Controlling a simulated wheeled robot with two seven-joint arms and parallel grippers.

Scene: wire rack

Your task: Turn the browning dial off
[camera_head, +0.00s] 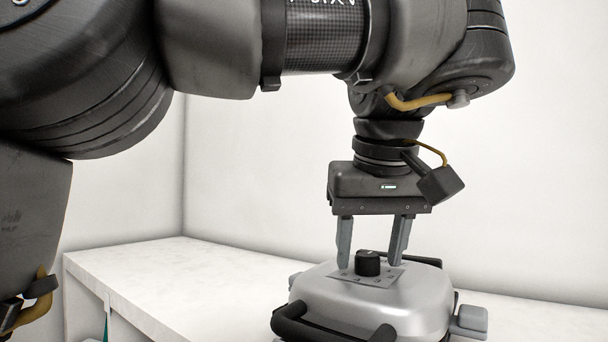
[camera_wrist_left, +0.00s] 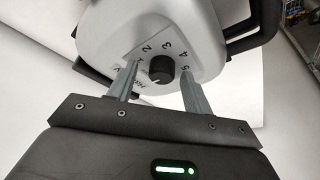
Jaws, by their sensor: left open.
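The browning dial (camera_head: 367,263) is a black round knob on a grey plate on top of a silver appliance (camera_head: 415,290). In the left wrist view the dial (camera_wrist_left: 161,68) has a light pointer mark at its lower edge and printed numbers around it. My left gripper (camera_head: 371,266) points down over the appliance, open, with one finger on each side of the dial. In the wrist view the left gripper (camera_wrist_left: 158,80) shows a gap between each finger and the knob. My right gripper is not in view.
The appliance has black handles (camera_head: 300,325) at its front and a grey lever or tab (camera_head: 468,320) at its right. It stands on a white counter (camera_head: 170,275) with clear room to the left. Plain white walls (camera_head: 260,150) stand behind. A wire rack (camera_wrist_left: 293,12) shows at the wrist view's upper right.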

